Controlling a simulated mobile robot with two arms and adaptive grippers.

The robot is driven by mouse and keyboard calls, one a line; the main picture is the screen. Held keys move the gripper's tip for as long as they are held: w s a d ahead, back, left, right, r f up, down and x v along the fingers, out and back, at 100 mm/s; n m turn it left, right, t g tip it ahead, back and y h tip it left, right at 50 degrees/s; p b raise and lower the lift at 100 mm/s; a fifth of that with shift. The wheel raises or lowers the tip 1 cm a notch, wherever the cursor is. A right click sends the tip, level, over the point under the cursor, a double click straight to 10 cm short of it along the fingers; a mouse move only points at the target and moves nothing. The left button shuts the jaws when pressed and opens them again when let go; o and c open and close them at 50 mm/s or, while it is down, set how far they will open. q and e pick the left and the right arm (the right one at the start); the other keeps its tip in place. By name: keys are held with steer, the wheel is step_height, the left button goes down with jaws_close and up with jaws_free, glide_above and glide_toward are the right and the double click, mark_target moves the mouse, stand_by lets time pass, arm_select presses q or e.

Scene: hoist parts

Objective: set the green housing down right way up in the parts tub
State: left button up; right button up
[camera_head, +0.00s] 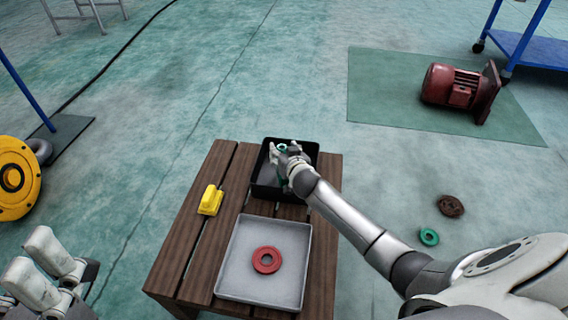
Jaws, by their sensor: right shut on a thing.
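My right gripper (279,158) is over the black tub (264,192) at the far end of the wooden table. It is shut on the green housing (282,147), of which only small green bits show around the fingers. The gripper and arm hide most of the housing, so I cannot tell whether it is upright or touches the tub floor. My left gripper (88,277) is at the lower left, off the table, and its fingers are too unclear to read.
A grey tray (233,285) with a red ring (266,260) stands at the near end of the slatted table (191,245). A yellow part (210,200) lies left of the tub. A green ring (429,237) and a brown ring (451,206) lie on the floor.

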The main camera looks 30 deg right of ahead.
steer(key=shift+f+b, duration=1.15)
steer(key=shift+f, duration=1.1)
steer(key=shift+f, duration=0.15)
steer(key=o, duration=1.1)
steer(key=shift+f, duration=0.1)
steer(key=o, duration=0.4)
steer(key=shift+o, duration=0.2)
